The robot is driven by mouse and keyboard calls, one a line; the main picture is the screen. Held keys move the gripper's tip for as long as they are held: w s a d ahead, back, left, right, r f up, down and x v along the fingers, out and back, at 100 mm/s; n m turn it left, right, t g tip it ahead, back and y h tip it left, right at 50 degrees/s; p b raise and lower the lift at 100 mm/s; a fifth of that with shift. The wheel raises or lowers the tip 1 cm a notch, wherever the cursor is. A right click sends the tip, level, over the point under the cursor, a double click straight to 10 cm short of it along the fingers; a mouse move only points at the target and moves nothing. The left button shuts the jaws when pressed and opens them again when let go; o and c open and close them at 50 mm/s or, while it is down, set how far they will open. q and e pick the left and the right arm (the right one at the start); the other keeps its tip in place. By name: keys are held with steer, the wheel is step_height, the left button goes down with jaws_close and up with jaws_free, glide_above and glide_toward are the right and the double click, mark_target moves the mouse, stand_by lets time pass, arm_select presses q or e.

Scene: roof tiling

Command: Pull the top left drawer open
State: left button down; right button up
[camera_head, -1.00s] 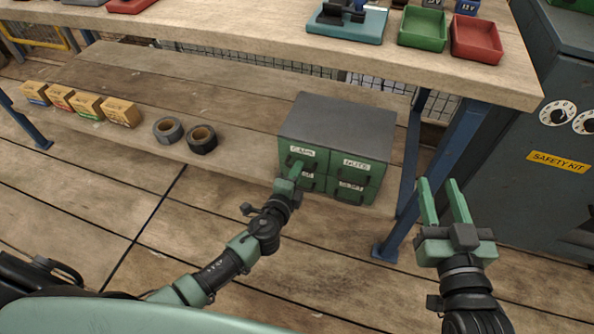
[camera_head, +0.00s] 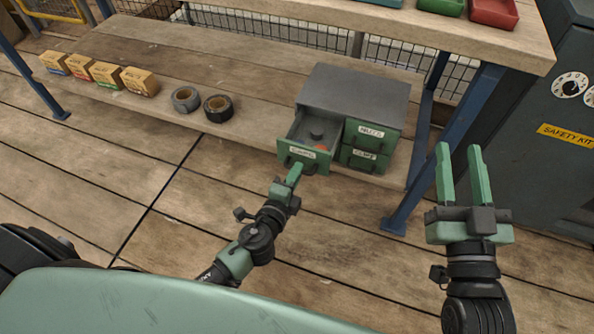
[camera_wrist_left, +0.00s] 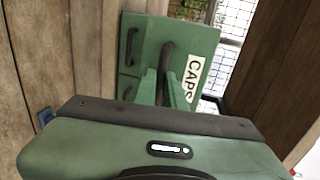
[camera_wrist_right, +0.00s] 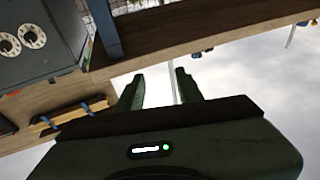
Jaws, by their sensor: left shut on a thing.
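The grey-topped green drawer cabinet (camera_head: 352,90) stands on the lower shelf. Its top left drawer (camera_head: 303,155), labelled CAPS, is pulled out toward me and its inside shows. A dark round item and a small orange item lie in it. My left gripper (camera_head: 295,169) is at the drawer front, shut on the drawer's dark handle. The left wrist view shows the fingers (camera_wrist_left: 163,82) at the handle (camera_wrist_left: 167,60), beside the CAPS label. My right gripper (camera_head: 458,148) is open and empty, to the right of the cabinet and apart from it.
Two tape rolls (camera_head: 218,108) and several small boxes (camera_head: 138,82) sit on the lower shelf (camera_head: 255,85) to the left. A blue table leg (camera_head: 440,150) stands right of the cabinet. A grey safety kit cabinet (camera_head: 545,165) is at the right. The floor before the drawer is clear.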

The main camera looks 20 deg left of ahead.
arm_select(q)
steer(key=c, duration=1.5)
jaws_free()
steer(key=v, duration=0.7)
steer(key=shift+s, duration=0.35)
arm_select(e)
steer(key=shift+f, duration=0.25)
arm_select(q)
steer(key=shift+r, duration=0.1)
arm_select(e)
steer(key=shift+w, duration=0.1)
